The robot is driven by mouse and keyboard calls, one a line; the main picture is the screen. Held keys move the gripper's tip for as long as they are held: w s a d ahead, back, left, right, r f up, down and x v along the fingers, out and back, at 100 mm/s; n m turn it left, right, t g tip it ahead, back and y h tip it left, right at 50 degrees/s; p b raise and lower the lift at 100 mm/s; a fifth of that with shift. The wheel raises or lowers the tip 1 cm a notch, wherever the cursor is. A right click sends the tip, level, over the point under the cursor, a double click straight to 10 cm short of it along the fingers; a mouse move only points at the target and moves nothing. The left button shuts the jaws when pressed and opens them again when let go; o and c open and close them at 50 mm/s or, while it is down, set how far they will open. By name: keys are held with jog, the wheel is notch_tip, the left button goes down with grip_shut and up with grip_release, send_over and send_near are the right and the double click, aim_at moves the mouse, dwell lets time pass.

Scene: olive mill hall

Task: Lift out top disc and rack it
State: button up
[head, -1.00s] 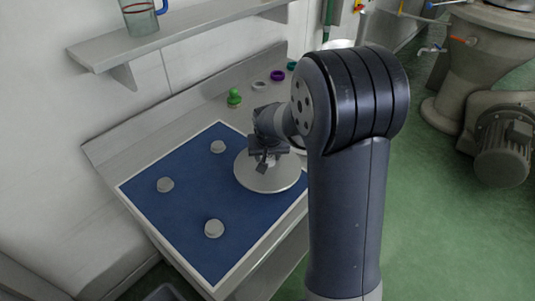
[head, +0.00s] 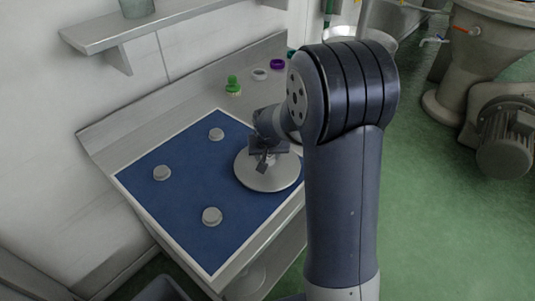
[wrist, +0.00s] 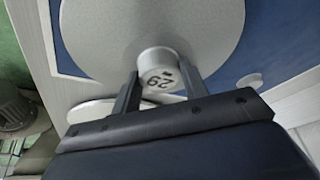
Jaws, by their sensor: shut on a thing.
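A round grey disc (head: 266,178) is over the right part of the blue mat (head: 185,200) on the bench. In the wrist view the disc (wrist: 100,30) fills the upper middle, with a short grey knob (wrist: 155,60) at its centre bearing dark figures. My gripper (wrist: 163,88) has its two fingers on either side of this knob, shut on it. In the head view my gripper (head: 263,160) is above the disc's middle. I cannot tell whether the disc touches the mat. A second pale round edge (wrist: 110,106) shows below the disc in the wrist view. No rack is clearly identifiable.
Three short grey round pieces (head: 212,216) stand apart on the mat. A green knobbed piece (head: 232,86) and coloured rings (head: 277,64) lie along the back of the bench. A wall shelf (head: 160,22) is above. Machinery (head: 505,140) stands at right, with open green floor before it.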

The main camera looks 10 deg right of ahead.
jog(key=shift+f+b, duration=0.45)
jog(key=shift+f, duration=0.05)
jog(key=o, duration=1.3)
jog(key=shift+o, duration=0.2)
jog(key=v, duration=1)
jog(key=shift+s+r+b, duration=0.2)
jog(key=shift+r+b, duration=0.15)
jog(key=shift+f, duration=0.1)
